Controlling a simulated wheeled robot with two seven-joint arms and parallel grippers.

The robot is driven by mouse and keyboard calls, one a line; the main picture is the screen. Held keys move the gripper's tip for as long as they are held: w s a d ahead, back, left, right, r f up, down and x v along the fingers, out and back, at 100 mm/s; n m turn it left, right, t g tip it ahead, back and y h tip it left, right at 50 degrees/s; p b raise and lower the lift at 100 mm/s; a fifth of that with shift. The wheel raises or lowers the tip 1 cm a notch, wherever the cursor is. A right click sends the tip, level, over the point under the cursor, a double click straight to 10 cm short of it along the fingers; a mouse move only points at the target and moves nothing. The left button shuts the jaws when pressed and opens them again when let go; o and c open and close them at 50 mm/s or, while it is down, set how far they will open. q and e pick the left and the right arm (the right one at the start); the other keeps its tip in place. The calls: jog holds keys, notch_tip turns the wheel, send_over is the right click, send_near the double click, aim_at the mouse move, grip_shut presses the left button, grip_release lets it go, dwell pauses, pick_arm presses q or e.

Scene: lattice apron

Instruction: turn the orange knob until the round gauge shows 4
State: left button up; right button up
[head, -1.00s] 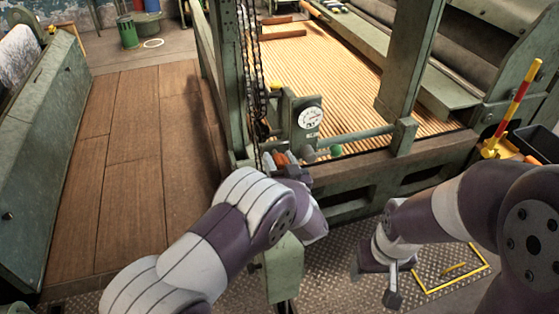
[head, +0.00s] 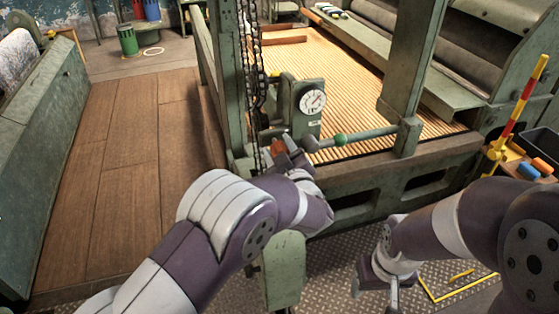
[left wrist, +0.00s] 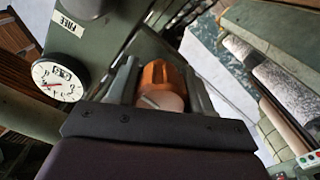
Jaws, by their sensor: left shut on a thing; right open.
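The orange knob (head: 279,146) is low on the green machine post, partly hidden by my left gripper (head: 285,152) in the head view. In the left wrist view the orange knob (left wrist: 160,76) sits between the two fingers of my left gripper (left wrist: 160,88), which is shut on it. The round white gauge (head: 313,101) is just above and right of the knob. It also shows at the left of the left wrist view (left wrist: 57,80), tilted, with a red needle; its numbers are too small to read. My right gripper (head: 376,287) is open and empty above the metal floor.
A green knob (head: 340,140) and a grey knob (head: 310,143) lie right of the orange one, along a green bar. A chain (head: 255,95) hangs close on the left. A yellow-and-red post (head: 515,115) and a cart with coloured blocks (head: 540,168) stand at the right.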

pick_arm(q)
jog(key=n+b, duration=0.4)
jog(key=b, duration=0.1)
jog(key=n+b, duration=0.3)
jog(key=b, duration=0.2)
jog(key=n+b, duration=0.4)
jog(key=b, duration=0.1)
jog(key=shift+f+n, duration=0.25)
jog(key=shift+n, duration=0.05)
jog(key=shift+r+n+b, duration=0.2)
jog(key=shift+n+b, duration=1.1)
jog(key=shift+b, duration=0.2)
jog(key=o, duration=1)
jog(key=shift+a, duration=0.15)
jog(key=shift+o, duration=0.2)
jog(key=shift+s, duration=0.1)
jog(key=v, duration=1.2)
jog(key=shift+s, duration=0.25)
